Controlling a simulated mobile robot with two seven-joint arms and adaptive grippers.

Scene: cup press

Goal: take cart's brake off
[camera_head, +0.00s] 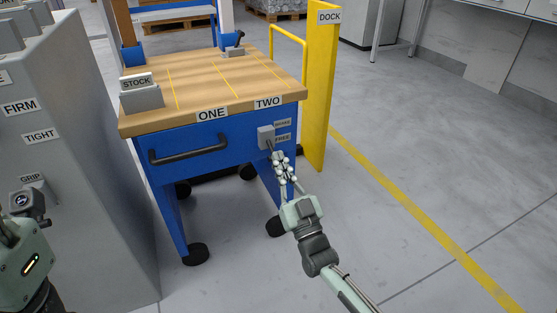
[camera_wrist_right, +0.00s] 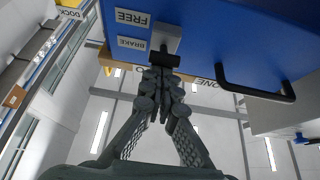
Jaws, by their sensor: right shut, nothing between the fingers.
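The blue cart (camera_head: 222,140) with a wooden top stands in front of me. On its front right is a grey brake switch plate (camera_head: 265,136) with a short dark lever, beside labels reading BRAKE (camera_head: 283,123) and FREE (camera_head: 283,137). The plate (camera_wrist_right: 166,37) and black lever (camera_wrist_right: 163,60) also show in the right wrist view. My right gripper (camera_head: 275,157) is shut and empty, its fingertips right at the lever; I cannot tell whether they touch. The lever's exact setting is unclear. Part of my left arm shows at the left edge, with no fingers visible.
A grey cabinet (camera_head: 75,130) with labels stands close on the cart's left. A yellow DOCK post (camera_head: 321,90) stands on its right. The cart's front has a black handle (camera_head: 187,149). A STOCK block (camera_head: 140,97) sits on top. Floor at right is clear.

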